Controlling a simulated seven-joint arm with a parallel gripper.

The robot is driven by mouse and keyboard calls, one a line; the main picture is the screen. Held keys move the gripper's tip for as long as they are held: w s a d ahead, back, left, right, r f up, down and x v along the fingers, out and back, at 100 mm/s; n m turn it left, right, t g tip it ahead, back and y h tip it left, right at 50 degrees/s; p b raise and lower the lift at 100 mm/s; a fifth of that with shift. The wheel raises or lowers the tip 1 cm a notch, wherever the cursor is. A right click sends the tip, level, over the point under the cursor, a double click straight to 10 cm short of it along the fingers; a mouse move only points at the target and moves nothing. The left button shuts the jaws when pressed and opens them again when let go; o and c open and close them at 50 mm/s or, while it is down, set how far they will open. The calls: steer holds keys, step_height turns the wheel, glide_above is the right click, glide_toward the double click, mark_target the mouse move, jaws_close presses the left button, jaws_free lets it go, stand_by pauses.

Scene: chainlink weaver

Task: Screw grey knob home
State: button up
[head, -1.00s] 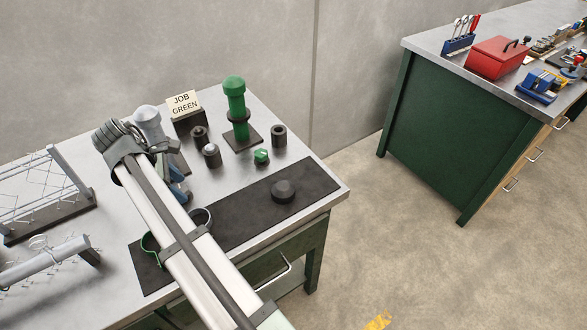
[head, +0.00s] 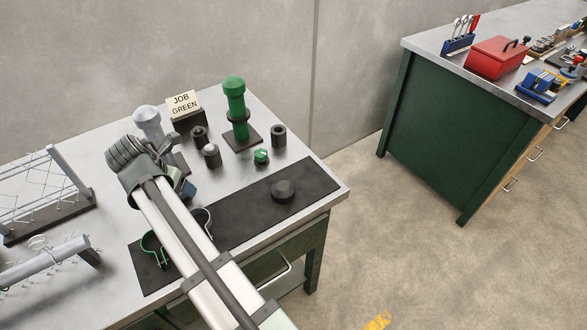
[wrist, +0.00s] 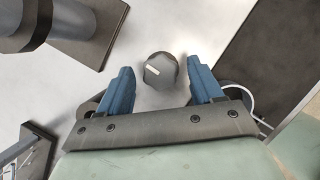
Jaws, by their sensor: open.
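The grey knob (wrist: 160,70) is a small faceted cap with a white mark on top. In the wrist view it sits on the metal bench top, between my two blue fingers. My gripper (wrist: 160,76) is open, with a gap on each side of the knob. In the head view only a bit of blue finger shows (head: 188,188), and my arm hides the knob. The grey post (head: 148,122) stands behind my gripper. Its dark base plate (wrist: 92,40) and black collar show at the upper left of the wrist view.
A green post (head: 235,95), a green knob (head: 261,156) and several dark cylindrical pieces (head: 279,135) stand to the right. A dark mat (head: 240,215) along the front holds a black knob-like piece (head: 283,191) and two ring clamps (head: 152,247). A wire rack (head: 45,190) stands left.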

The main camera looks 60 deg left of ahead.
steer(key=v, duration=1.4)
steer(key=w+d+f+m+t+h, duration=0.1)
steer(key=w+d+f+m, duration=0.2)
steer(key=w, duration=0.7)
steer(key=w+d+f+m+t+h, duration=0.1)
steer(key=w+d+f+m, duration=0.2)
steer(key=w, duration=0.7)
steer(key=w+d+f+m+t+h, duration=0.1)
steer(key=w+d+f+m, duration=0.2)
steer(key=w, duration=0.7)
steer(key=shift+d+f+m, duration=0.15)
steer(key=shift+d+m, duration=0.9)
steer(key=shift+m, duration=0.25)
